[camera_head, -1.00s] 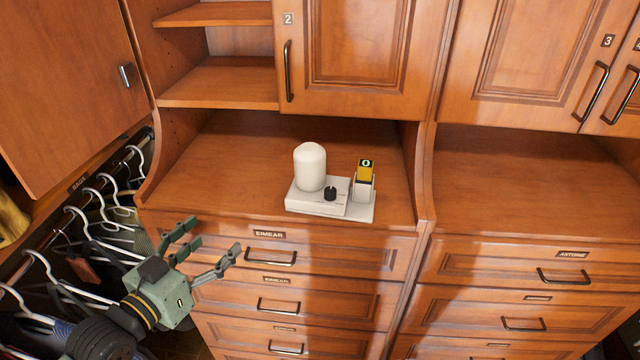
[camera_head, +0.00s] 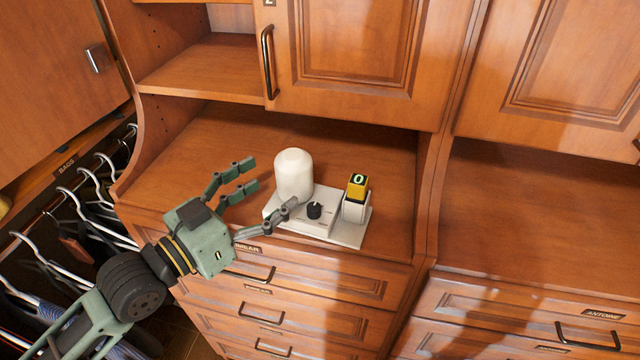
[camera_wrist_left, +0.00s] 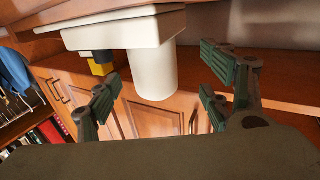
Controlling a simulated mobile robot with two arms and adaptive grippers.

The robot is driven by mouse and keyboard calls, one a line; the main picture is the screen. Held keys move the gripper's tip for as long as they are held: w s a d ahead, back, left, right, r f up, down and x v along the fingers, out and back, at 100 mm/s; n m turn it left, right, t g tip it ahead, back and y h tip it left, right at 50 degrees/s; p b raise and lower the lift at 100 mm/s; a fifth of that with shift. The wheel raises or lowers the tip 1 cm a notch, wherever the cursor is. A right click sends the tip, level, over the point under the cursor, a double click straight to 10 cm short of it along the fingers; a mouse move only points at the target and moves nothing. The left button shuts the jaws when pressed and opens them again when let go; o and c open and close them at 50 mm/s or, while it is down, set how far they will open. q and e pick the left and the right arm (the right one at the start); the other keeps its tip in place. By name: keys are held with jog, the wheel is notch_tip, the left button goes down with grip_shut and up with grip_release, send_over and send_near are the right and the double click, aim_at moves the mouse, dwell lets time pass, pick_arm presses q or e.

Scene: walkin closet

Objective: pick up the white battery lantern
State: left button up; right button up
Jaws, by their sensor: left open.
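The white battery lantern (camera_head: 294,174) is a smooth upright dome. It stands on a low white block with a black knob, on the wooden counter above the drawers. In the left wrist view, tilted nearly upside down, the lantern (camera_wrist_left: 152,75) shows between my fingers. My left gripper (camera_head: 269,191) is open and empty at the lantern's left front. One green finger pair is left of the dome, and the other finger reaches in front of the white block. I cannot tell whether any finger touches it. My right gripper is not in view.
A yellow-and-black device (camera_head: 356,187) with a green "0" stands in a white holder right of the lantern, on the same pale plate (camera_head: 350,238). A cabinet door (camera_head: 360,60) overhangs behind. The counter's left part (camera_head: 190,165) is clear. Hangers (camera_head: 95,190) hang at left.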

aim_at(295, 174)
pick_arm(q)
jog(key=shift+w+d+r+p, duration=0.2)
jog(key=shift+w+d+p, duration=0.15)
jog(key=shift+d+p, duration=0.2)
jog(key=shift+w+d+r+p, duration=0.2)
jog(key=shift+w+d+p, duration=0.1)
jog(key=shift+d+p, duration=0.2)
jog(key=x, duration=0.2)
jog(key=p+x, duration=0.1)
jog(key=shift+w+d+f, duration=0.1)
jog(key=shift+d+f, duration=0.15)
jog(key=shift+d, duration=0.2)
jog(key=shift+w+d, duration=0.1)
jog(key=shift+f, duration=0.1)
jog(key=c, duration=1.6)
jog(key=shift+c, duration=0.7)
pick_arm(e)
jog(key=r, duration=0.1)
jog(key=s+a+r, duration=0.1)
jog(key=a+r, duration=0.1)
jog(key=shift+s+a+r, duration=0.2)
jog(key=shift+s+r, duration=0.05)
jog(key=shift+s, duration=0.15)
